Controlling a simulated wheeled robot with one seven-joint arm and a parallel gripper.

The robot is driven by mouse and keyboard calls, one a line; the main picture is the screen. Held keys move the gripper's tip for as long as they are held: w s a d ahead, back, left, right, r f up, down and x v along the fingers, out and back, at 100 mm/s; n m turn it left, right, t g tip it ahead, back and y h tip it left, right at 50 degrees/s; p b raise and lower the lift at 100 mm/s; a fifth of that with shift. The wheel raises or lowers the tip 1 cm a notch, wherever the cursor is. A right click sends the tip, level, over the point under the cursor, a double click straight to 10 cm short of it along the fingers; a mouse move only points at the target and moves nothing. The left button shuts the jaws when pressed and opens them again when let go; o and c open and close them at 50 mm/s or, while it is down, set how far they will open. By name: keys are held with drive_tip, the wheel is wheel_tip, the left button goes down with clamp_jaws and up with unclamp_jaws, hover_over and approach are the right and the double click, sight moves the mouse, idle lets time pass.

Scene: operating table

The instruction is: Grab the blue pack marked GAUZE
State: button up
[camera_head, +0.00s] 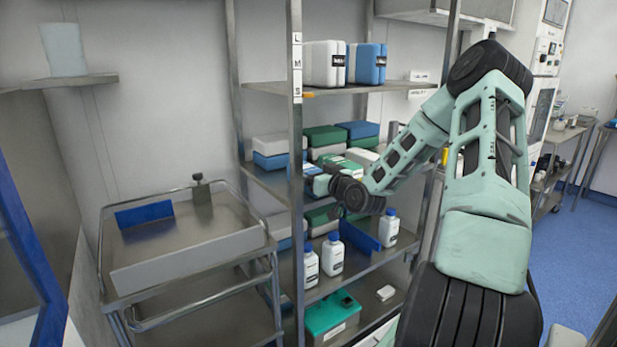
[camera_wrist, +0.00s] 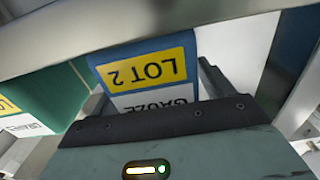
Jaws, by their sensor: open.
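The blue pack (camera_wrist: 140,56) is in the middle of the wrist view, close to my gripper. It carries a yellow LOT 2 label and a white label reading GAUZE, both upside down in this view. My gripper (camera_wrist: 152,88) is open, with one dark finger at the pack's left side and one at its right. The palm edge hides the pack's near part. I cannot tell whether the fingers touch it. In the head view my gripper (camera_head: 312,182) is at the middle shelf, behind the front post; my arm and the post hide much there.
A green pack (camera_wrist: 45,100) with yellow and white labels is left of the blue one. A metal shelf edge (camera_wrist: 130,28) crosses above. More packs stand on the upper shelf (camera_head: 270,90), white bottles (camera_head: 333,256) below. A steel cart (camera_head: 190,250) is at left.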

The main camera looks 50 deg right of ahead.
drive_tip(key=shift+w, duration=0.15)
drive_tip(key=c, duration=1.2)
drive_tip(key=shift+d+r, duration=0.1)
